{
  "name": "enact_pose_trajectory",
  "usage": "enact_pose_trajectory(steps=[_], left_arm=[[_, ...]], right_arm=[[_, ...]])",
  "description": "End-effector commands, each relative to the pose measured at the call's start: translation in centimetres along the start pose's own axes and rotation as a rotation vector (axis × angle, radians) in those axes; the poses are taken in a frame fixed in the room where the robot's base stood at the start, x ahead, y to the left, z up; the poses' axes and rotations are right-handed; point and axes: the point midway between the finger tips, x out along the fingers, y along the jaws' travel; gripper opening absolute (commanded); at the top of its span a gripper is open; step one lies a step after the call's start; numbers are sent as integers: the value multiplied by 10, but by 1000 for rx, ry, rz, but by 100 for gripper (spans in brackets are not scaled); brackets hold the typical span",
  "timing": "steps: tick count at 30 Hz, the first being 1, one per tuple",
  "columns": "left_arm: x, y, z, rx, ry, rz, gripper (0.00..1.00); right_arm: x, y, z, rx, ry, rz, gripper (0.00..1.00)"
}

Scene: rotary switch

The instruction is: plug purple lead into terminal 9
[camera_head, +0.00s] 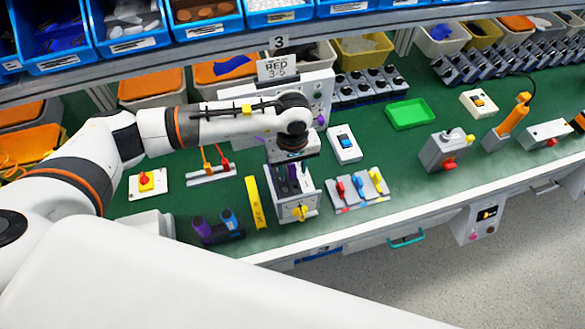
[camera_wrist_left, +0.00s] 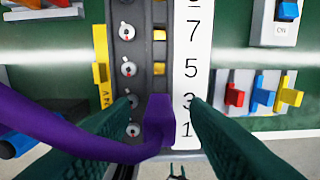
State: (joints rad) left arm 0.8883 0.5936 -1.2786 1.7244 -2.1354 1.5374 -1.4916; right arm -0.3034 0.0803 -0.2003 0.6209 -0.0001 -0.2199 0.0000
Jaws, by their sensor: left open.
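My left gripper (camera_head: 290,178) points down over the terminal block (camera_head: 306,200) on the green bench. In the left wrist view its two dark green fingers stand apart, one on each side of the purple lead's plug (camera_wrist_left: 160,118). Touch cannot be told. The purple cable runs off to the lower left. The plug covers part of the terminal row near labels 3 and 1. The white number strip (camera_wrist_left: 192,70) reads 7, 5, 3, 1; a digit above 7 is cut off by the top edge. Terminal 9 cannot be made out.
A yellow bar (camera_head: 255,203) stands left of the block. A rack (camera_head: 218,238) with a purple and a blue handle is at the front left. A plate with coloured levers (camera_head: 345,205) and a blue rocker switch (camera_head: 345,143) are to the right. A green tray (camera_head: 408,114) lies behind.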

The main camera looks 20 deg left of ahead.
Motion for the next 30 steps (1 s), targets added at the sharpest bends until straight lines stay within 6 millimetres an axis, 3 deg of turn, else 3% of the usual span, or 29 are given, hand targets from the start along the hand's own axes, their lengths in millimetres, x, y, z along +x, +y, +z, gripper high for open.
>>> enact_pose_trajectory(steps=[2, 9, 20, 30], left_arm=[[0, 0, 0, 0, 0, 0, 39], [0, 0, 0, 0, 0, 0, 0], [-6, 0, 1, 0, 0, -1, 0], [-69, -1, 1, 0, -4, -4, 0]], right_arm=[[0, 1, -3, 0, 5, 2, 50], [0, 2, -2, 0, 4, 2, 50], [4, 1, 2, 0, -2, 1, 50], [29, 1, 0, 1, -3, 1, 50]])
